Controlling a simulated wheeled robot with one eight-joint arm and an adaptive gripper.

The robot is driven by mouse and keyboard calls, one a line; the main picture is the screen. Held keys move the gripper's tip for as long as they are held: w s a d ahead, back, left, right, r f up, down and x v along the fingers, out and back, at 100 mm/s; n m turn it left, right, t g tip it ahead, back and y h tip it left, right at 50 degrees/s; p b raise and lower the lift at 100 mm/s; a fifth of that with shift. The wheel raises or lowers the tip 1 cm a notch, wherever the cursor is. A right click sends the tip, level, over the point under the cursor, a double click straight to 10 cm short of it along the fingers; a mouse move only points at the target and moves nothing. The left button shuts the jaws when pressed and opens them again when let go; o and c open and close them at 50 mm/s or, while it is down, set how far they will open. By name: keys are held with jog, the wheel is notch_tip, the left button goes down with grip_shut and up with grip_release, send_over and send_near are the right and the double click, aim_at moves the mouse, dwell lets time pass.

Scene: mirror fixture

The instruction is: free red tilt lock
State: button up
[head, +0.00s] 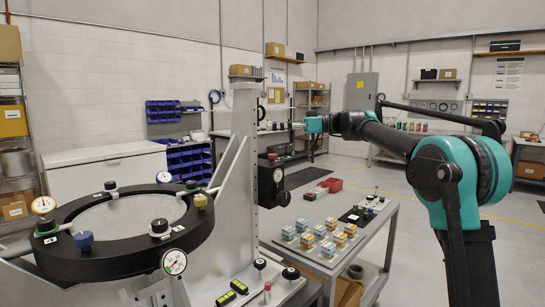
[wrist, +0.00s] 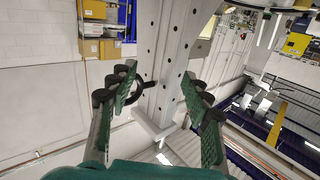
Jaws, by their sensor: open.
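A small red-topped peg (head: 267,287) stands at the front of the fixture base in the head view. It may be the red tilt lock, but it is too small to be sure. The fixture has a black mirror ring (head: 75,262) at left and a tall grey perforated upright (head: 245,150). My gripper (head: 298,126) is raised to the right of the upright, well above the red-topped peg. In the wrist view my gripper (wrist: 160,88) is open and empty, with the upright (wrist: 170,60) beyond its fingers. No red lock shows in the wrist view.
Open floor (head: 405,200) lies behind the cart.

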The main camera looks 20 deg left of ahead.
jog(key=s+d+f+m+t+y, duration=0.1)
jog(key=s+d+f+m+t, duration=0.4)
jog(key=t, duration=0.3)
jog(key=m+t+h, duration=0.2)
jog(key=m+t, duration=0.2)
jog(key=t, duration=0.2)
send_near(276, 156)
jog(key=x, duration=1.1)
jog(key=shift+w+a, duration=0.1)
jog(key=shift+a, duration=0.25)
grip_shut()
